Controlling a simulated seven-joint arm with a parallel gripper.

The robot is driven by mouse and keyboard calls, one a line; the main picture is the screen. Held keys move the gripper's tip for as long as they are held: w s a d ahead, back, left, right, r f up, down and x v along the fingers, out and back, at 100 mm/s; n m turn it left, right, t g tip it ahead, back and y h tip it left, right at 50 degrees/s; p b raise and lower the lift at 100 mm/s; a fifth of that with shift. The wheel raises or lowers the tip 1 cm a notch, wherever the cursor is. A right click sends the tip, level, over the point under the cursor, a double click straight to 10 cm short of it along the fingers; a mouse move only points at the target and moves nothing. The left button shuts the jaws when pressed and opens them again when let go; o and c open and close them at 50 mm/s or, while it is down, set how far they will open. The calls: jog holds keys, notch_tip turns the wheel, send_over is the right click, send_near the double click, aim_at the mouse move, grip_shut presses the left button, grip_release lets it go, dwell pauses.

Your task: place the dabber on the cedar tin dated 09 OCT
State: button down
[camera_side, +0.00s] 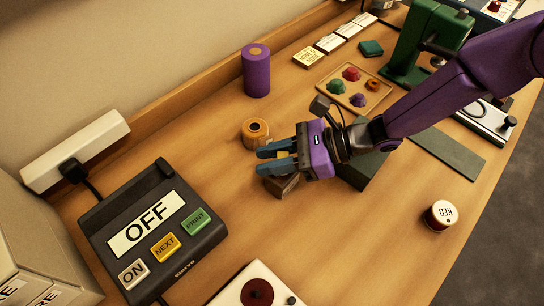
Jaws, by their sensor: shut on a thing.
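My gripper (264,160) has a purple body and blue-grey fingers that point left, low over the middle of the table. It is shut on a small brown wooden piece (284,187), which shows just below the fingers and is partly hidden by them. I cannot tell from its shape whether this is the dabber. A round tan piece with a dark centre (255,133) stands just behind the fingertips, seemingly apart from them. No tin with a readable 09 OCT date shows; small print is too blurred to read.
A black control box (108,232) reading OFF sits at left, a white power strip (75,150) behind it. A purple cylinder (256,74) and a tray of coloured pieces (337,89) stand behind.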

jog(key=shift+f, duration=0.3)
jog(key=c, duration=0.9)
grip_release()
jog(key=shift+r, duration=0.1)
jog(key=shift+d+r, duration=0.15)
jog(key=shift+d, duration=0.2)
jog(key=v, duration=1.1)
jog(key=shift+d, duration=0.2)
jog(key=shift+r, duration=0.1)
